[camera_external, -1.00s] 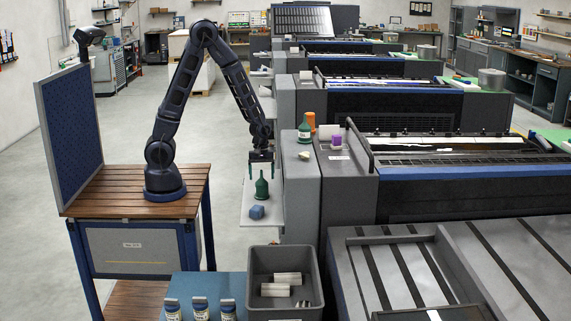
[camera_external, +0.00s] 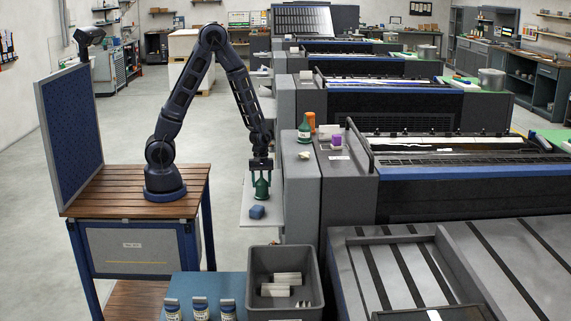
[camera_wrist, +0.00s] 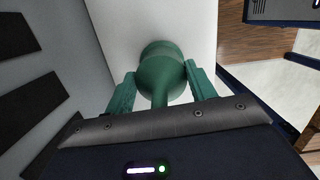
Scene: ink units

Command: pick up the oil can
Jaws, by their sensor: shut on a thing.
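The oil can (camera_external: 261,190) is dark green, with a round body and a narrow neck. It stands upright on the light side shelf (camera_external: 248,214) of the press. My gripper (camera_external: 261,172) has come down over it from above and is shut on its upper part. In the wrist view the oil can (camera_wrist: 161,72) sits between the two green fingers of my gripper (camera_wrist: 160,88), its wide body toward the shelf. Its top end is hidden by the gripper body.
A grey bin (camera_external: 317,290) with white rolls stands nearer the camera. A green bottle (camera_external: 304,134) and a purple item (camera_external: 337,140) stand on the press housing at right.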

